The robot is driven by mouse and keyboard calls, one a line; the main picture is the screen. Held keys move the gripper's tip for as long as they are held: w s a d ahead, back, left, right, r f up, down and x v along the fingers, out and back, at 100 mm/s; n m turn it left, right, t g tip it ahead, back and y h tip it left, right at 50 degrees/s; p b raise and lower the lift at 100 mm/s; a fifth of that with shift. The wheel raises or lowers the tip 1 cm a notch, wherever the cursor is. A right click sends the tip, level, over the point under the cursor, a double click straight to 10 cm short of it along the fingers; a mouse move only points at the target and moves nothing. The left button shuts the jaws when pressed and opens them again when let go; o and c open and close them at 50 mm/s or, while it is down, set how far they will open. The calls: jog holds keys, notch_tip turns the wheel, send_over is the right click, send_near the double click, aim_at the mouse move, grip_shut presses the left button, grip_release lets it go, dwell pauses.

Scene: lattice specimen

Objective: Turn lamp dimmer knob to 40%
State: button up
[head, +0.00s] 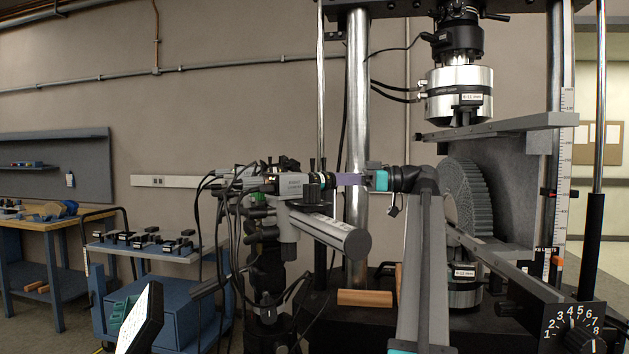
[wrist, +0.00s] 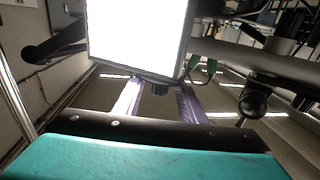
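My gripper (head: 350,179) has purple fingers and a teal body, and in the head view it points left at a cluster of camera-like gear (head: 295,185). In the wrist view the fingers (wrist: 160,103) stand apart. A small dark knob-like part (wrist: 160,88) shows between them, below a brightly lit white lamp panel (wrist: 138,30). I cannot tell if the fingers touch it, and no marking on it is readable. A black dial with numbers (head: 572,328) is at the lower right of the head view, away from my gripper; whether it belongs to the lamp is unclear.
Cables (head: 215,205) hang around the gear on its stand. A steel column (head: 357,120) rises behind my gripper. A testing machine with a ribbed grey specimen (head: 467,195) stands to the right. A blue cart (head: 160,305) and workbench (head: 42,226) are at the left.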

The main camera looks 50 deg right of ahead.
jog(key=v, duration=1)
dwell(0.5)
